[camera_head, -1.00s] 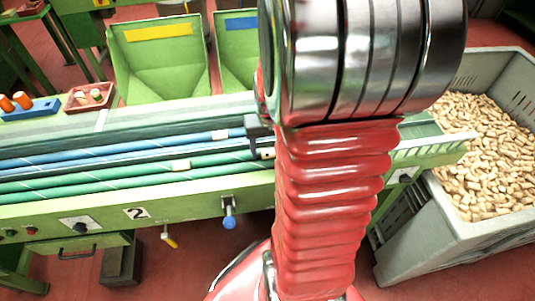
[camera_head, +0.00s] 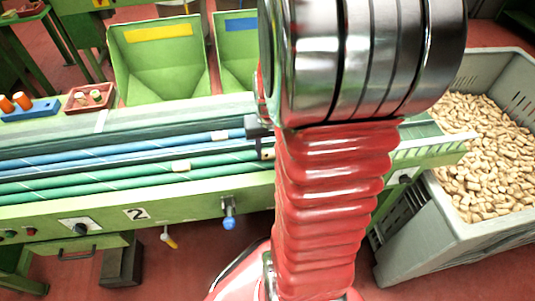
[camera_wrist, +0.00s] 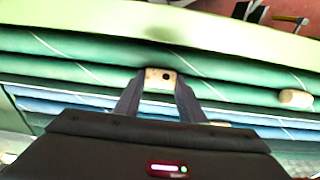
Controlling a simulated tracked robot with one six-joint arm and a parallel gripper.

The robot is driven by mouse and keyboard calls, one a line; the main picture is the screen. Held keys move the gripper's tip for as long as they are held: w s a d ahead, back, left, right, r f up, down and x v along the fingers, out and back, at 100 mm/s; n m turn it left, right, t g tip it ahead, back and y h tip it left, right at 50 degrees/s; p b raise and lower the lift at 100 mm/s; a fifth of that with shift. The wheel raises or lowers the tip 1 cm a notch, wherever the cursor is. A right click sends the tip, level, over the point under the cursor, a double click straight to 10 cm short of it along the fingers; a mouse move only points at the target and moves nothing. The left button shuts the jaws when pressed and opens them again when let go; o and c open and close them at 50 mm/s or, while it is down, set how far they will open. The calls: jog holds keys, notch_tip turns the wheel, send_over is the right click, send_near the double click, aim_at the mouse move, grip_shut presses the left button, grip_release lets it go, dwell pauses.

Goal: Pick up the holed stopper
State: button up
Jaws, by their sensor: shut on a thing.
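The holed stopper (camera_wrist: 161,78), pale cork with a dark hole in its face, is between the fingertips of my gripper (camera_wrist: 158,84) in the wrist view. My gripper is shut on it, one dark finger on each side, over the green rollers. In the head view the stopper (camera_head: 267,154) shows beside my red arm, on the front green rollers. My gripper (camera_head: 259,143) is mostly hidden there behind the arm. I cannot tell whether the stopper touches the rollers.
A plain stopper (camera_wrist: 296,98) lies on the green rollers to the right in the wrist view. Another stopper (camera_head: 219,135) lies on the blue rollers (camera_head: 120,150). The green front rail (camera_head: 185,198) runs close by. A grey crate (camera_head: 465,225) of corks stands right.

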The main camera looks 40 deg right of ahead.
jog(key=shift+r, duration=0.1)
notch_tip(320, 180, up, 10)
dwell(0.6)
dwell(0.4)
